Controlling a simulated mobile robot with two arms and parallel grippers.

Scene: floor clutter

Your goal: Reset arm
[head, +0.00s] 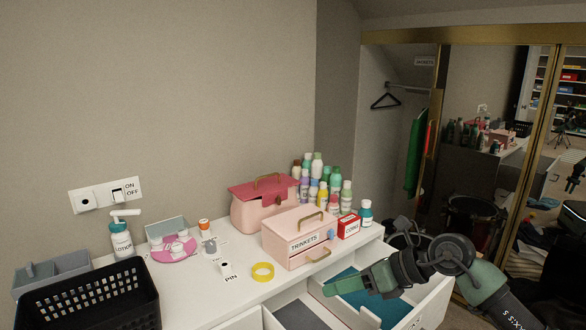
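My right arm comes in from the lower right corner. Its green and black gripper (334,289) points left over an open drawer (392,312) of the white dresser (200,290). The fingers show as one slab from this side, so I cannot tell whether they are apart. I see nothing held in it. A pink box labelled TRINKETS (297,242) stands on the dresser behind and left of the gripper, apart from it. My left gripper is not in view.
On the dresser stand a black basket (88,302), a lotion bottle (121,240), a yellow ring (262,272), a pink and red case (263,205), a red box (349,226) and several bottles (317,166). A mirrored closet (480,130) is at the right.

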